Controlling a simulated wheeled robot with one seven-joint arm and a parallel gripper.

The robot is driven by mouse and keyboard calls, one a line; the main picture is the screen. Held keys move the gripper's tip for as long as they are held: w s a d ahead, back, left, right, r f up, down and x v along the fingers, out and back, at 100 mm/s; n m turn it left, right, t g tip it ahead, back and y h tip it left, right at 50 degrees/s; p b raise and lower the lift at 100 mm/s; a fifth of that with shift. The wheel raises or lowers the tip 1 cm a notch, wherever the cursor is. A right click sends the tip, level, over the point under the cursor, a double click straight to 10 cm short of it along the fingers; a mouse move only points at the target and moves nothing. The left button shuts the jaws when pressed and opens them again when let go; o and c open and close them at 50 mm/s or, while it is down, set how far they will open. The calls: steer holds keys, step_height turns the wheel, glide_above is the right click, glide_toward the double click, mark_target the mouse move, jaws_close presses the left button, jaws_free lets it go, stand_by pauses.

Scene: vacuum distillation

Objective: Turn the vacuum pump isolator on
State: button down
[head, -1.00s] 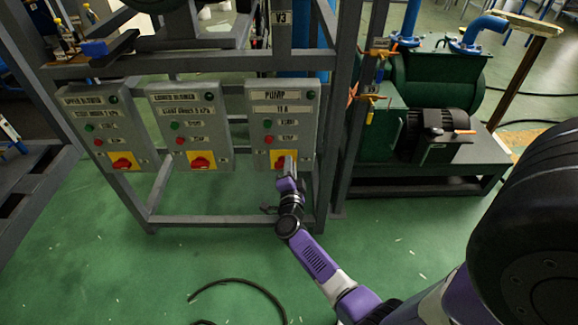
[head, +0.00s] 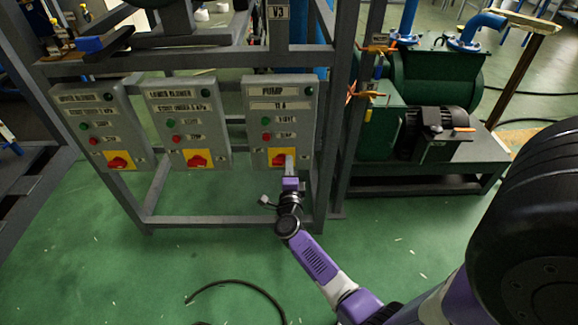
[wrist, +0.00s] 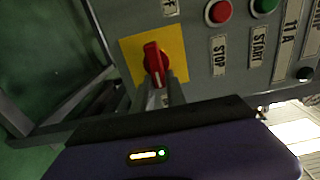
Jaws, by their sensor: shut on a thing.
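The pump panel (head: 283,120) is a grey box labelled PUMP, at the right of three panels in the head view. Its isolator is a red rotary knob (wrist: 154,62) on a yellow plate (wrist: 131,49). In the wrist view its handle stands nearly upright in the picture, slightly tilted. My gripper (head: 290,161) is at the yellow plate, coming from below. In the wrist view my gripper (wrist: 167,80) has its two grey fingers at the knob's lower end, shut on it. The fingers hide part of the knob and plate.
Lower blower panel (head: 187,122) and upper blower panel (head: 105,125), each with a red knob on yellow, hang to the left. A red stop button (wrist: 217,12) and a green start button (wrist: 263,4) sit beside the isolator. Grey frame posts (head: 330,130) stand close right. The green floor is mostly open.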

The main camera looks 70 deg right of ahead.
steer(key=shift+f, duration=0.15)
steer(key=c, duration=1.4)
jaws_free()
steer(key=shift+o, duration=0.2)
steer(key=p+v, duration=0.1)
steer(key=v, duration=0.7)
steer(key=shift+p, duration=0.35)
